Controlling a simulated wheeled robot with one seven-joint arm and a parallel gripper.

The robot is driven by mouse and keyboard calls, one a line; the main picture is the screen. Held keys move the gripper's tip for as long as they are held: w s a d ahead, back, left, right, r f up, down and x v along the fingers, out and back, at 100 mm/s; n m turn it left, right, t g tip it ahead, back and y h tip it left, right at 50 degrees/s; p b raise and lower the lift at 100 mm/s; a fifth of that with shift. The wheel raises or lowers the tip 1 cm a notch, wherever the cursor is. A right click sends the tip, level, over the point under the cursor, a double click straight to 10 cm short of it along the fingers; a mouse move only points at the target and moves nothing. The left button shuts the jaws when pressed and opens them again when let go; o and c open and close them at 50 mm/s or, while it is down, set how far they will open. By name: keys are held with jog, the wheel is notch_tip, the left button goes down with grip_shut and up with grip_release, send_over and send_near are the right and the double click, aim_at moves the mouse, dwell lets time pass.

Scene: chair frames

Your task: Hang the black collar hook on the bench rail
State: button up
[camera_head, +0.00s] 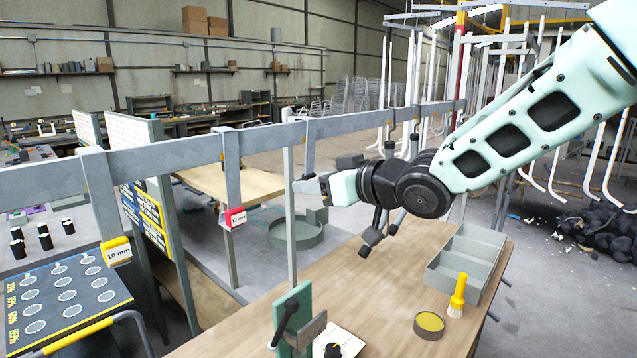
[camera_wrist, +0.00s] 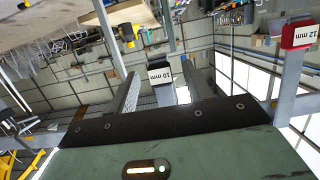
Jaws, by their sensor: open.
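The grey bench rail (camera_head: 265,137) runs across the head view. A grey hook with a yellow 10 mm collar (camera_head: 116,251) and one with a red 12 mm collar (camera_head: 235,217) hang on it. A grey strap (camera_head: 310,140) hangs further right. A green stand (camera_head: 293,318) on the bench carries a black curved piece (camera_head: 284,322) and a grey bar. My gripper (camera_head: 306,185) is below the rail by that strap.
The wooden bench top (camera_head: 385,285) holds a grey divided tray (camera_head: 470,262), a yellow brush (camera_head: 457,297), a round yellow-topped tin (camera_head: 429,325) and a black knob (camera_head: 333,350) on a white card. A thin upright post (camera_head: 290,220) stands close to my gripper. The bench's middle is mostly clear.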

dwell(0.3)
jog(key=p+v, duration=0.2)
jog(key=v, duration=0.6)
dwell(0.3)
dwell(0.8)
jog(key=s+d+f+m+g+h+b, duration=0.1)
jog(key=s+d+f+h+b, duration=0.15)
jog(key=s+f, duration=0.35)
jog(key=s+d+f+m+g+h+b, duration=0.1)
jog(key=s+d+f+h+b, duration=0.2)
jog(key=f, duration=0.4)
jog(key=s+d+f+g+h+b, duration=0.1)
jog(key=s+d+f+g+h, duration=0.1)
jog(key=s, duration=0.4)
jog(key=s+d+f+g+h, duration=0.2)
jog(key=s+f+g, duration=0.1)
jog(key=s, duration=0.4)
jog(key=s+d+f+g+h+b, duration=0.1)
jog(key=s+d+f+g+h, duration=0.1)
jog(key=s+f, duration=0.2)
jog(key=s, duration=0.3)
jog(key=shift+f+m+b, duration=0.3)
jog(key=shift+f, duration=0.1)
jog(key=shift+d, duration=0.1)
